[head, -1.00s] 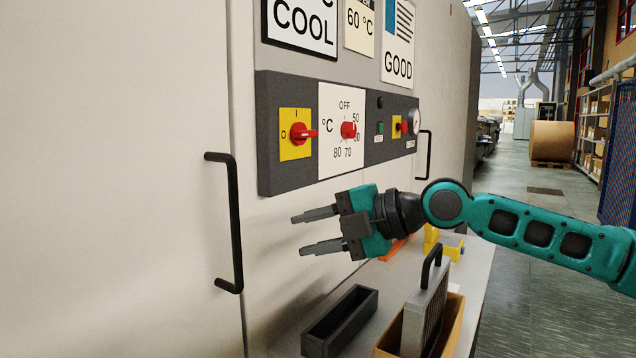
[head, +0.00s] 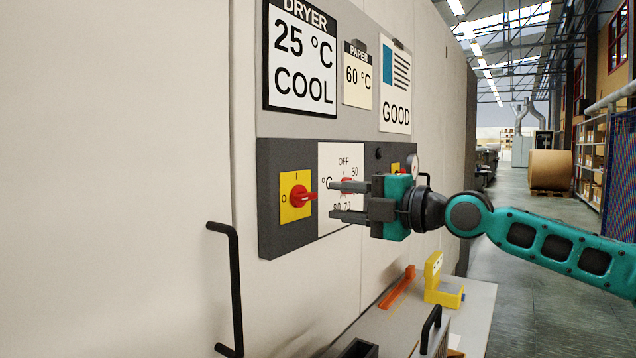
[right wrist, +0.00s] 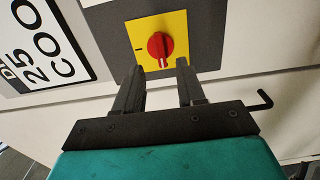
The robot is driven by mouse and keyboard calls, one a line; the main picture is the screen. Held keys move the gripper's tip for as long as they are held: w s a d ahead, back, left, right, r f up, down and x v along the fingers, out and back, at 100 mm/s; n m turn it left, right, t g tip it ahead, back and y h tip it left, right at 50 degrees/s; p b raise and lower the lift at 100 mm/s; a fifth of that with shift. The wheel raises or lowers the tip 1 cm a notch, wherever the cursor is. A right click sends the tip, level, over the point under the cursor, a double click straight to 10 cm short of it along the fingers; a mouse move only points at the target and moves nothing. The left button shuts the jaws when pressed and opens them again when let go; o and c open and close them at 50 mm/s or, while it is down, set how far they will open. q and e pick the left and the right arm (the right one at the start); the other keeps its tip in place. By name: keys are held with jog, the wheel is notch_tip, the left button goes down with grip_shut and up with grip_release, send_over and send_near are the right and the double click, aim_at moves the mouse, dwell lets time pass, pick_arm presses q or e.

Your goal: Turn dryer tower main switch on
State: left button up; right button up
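The main switch is a red rotary knob (head: 302,196) on a yellow plate (head: 287,210) at the left end of the dark dryer panel (head: 272,165). The gripper partly hides the temperature dial (head: 347,186). My left gripper is not in view.
A black door handle (head: 236,290) sticks out below left of the panel. Signs (head: 300,60) hang above it. A table below holds an orange part (head: 398,287), a yellow block (head: 437,285) and a dark tray (head: 358,349). The aisle at right is open.

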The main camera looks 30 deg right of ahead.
aim_at(310, 197)
jog(key=shift+x, duration=2.75)
jog(key=shift+c, duration=0.3)
grip_shut()
